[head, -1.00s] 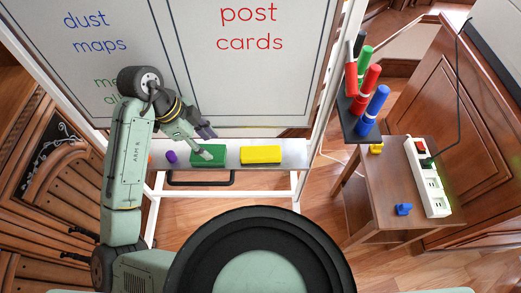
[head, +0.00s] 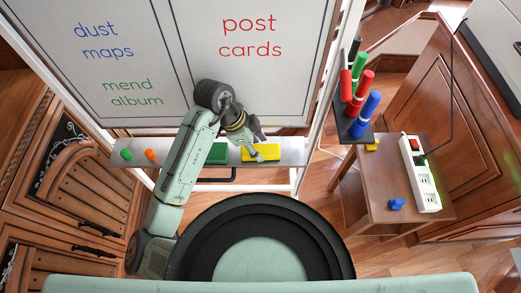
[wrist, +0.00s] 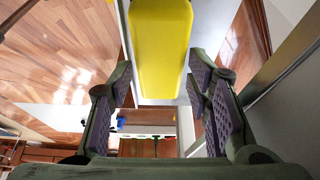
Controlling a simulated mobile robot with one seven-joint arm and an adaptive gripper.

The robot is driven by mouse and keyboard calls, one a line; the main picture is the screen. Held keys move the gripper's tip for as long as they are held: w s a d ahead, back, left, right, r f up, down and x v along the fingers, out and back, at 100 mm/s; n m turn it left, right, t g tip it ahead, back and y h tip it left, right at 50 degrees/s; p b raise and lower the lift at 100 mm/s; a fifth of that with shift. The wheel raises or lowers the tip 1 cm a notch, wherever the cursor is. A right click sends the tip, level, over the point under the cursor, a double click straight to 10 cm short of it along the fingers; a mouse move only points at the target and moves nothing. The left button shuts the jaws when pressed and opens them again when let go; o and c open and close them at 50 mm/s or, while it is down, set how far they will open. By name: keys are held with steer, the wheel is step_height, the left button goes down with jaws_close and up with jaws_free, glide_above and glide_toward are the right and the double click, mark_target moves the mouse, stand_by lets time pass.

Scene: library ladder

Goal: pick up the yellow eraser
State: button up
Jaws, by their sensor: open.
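The yellow eraser (head: 261,152) lies on the right part of the whiteboard's tray (head: 292,153) in the head view. In the wrist view the yellow eraser (wrist: 161,45) is large, ahead of the fingers and roughly centred between them. My gripper (head: 262,146) is at the eraser in the head view and covers part of it. Whether a finger touches the eraser cannot be told.
A green eraser (head: 215,153) lies on the tray left of the yellow one, partly behind my arm. Green (head: 126,154) and orange (head: 150,155) pieces lie at the tray's left. A marker holder (head: 352,125) and a small table (head: 385,175) with a power strip (head: 421,175) stand right.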

steer(key=shift+d+f, duration=0.2)
steer(key=shift+f, duration=0.35)
steer(key=shift+f+b, duration=0.25)
steer(key=shift+b, duration=0.25)
steer(key=shift+c, duration=0.4)
steer(key=c, duration=0.7)
steer(key=shift+r+p, duration=0.15)
steer(key=shift+p, duration=0.15)
